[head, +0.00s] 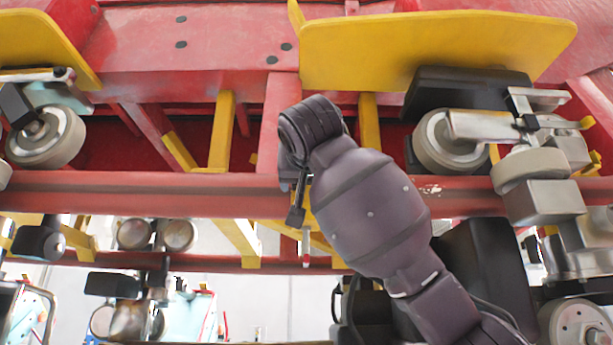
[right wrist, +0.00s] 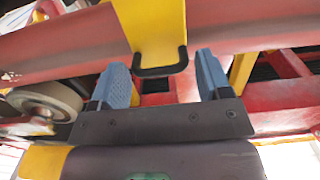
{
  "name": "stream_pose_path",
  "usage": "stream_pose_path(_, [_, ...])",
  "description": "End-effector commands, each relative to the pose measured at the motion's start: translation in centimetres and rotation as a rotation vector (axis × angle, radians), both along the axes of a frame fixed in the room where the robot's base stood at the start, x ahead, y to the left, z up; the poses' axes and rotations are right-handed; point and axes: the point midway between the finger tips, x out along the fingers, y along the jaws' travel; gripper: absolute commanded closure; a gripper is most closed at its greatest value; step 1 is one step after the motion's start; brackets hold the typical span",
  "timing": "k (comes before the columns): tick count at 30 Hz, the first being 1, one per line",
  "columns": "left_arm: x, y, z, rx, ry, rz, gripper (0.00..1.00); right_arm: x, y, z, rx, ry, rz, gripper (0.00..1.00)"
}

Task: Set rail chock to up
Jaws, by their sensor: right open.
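A yellow plate (right wrist: 157,28) with a black U-shaped edge (right wrist: 160,71) along its lower end stands in front of the red rail (right wrist: 70,45) in the right wrist view. It looks like the rail chock, but I cannot tell its setting. My right gripper (right wrist: 162,84) is open, with one blue finger on each side of the black edge; nothing is clamped. In the head view my right gripper (head: 292,180) is mostly hidden behind my wrist, by the red rail (head: 180,186). A small yellow part (head: 312,222) shows just beside it. My left gripper is out of view.
Wheel assemblies with a grey wheel (head: 447,142) at right and another wheel (head: 45,138) at left sit close to the rail. A yellow panel (head: 440,45) hangs above my arm. Yellow struts (head: 222,130) stand behind the rail.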

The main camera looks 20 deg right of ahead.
Motion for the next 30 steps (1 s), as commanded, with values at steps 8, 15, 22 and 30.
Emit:
stream_pose_path(8, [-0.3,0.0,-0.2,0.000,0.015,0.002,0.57,1.4,-0.4,0.0,-0.001,0.000,0.000,0.29])
stream_pose_path(15, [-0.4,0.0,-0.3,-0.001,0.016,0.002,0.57,1.4,-0.4,0.0,-0.001,0.000,0.001,0.31])
stream_pose_path(22, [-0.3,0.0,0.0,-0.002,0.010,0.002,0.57,1.4,-0.4,0.0,-0.001,-0.001,0.001,0.66])
stream_pose_path(30, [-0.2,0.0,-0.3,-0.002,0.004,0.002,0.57,1.1,-1.3,-0.1,0.001,-0.002,0.001,0.80])
